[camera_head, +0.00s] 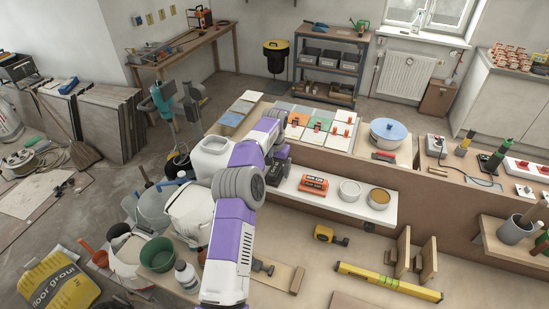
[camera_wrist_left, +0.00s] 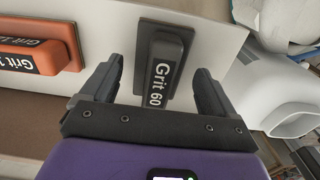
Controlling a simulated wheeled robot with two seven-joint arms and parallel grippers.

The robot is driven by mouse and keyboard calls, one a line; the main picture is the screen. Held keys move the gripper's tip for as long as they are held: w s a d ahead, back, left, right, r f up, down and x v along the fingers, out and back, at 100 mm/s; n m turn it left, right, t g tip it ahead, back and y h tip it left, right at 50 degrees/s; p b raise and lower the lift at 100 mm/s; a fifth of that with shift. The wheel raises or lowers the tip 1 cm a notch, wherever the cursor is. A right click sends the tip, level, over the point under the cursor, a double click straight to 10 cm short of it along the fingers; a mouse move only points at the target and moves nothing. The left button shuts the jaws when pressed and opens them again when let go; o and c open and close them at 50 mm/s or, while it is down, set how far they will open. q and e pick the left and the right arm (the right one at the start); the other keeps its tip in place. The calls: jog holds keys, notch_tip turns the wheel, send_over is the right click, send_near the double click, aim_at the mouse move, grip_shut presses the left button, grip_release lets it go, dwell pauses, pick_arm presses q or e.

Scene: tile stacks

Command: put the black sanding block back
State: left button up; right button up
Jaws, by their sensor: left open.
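The black sanding block, labelled "Grit 60", lies on a white shelf board in the left wrist view (camera_wrist_left: 160,62). My left gripper (camera_wrist_left: 157,80) is open, with one finger to each side of the block's near part. I see a gap between each finger and the block, and the jaws hold nothing. In the head view my left gripper (camera_head: 279,165) is over the left part of the white shelf (camera_head: 330,203), and the block is hard to tell from the dark fingers there. My right gripper is not in view.
An orange sanding block (camera_head: 313,185) lies to the right on the shelf; it also shows in the left wrist view (camera_wrist_left: 42,57). Two round tubs (camera_head: 379,198) stand further right. A white container (camera_wrist_left: 285,95) is close to my gripper's right in the wrist view.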

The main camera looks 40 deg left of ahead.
aim_at(275, 167)
pick_arm(q)
notch_tip(275, 167, up, 11)
jog(key=p, duration=0.3)
jog(key=shift+r, duration=0.2)
dwell(0.3)
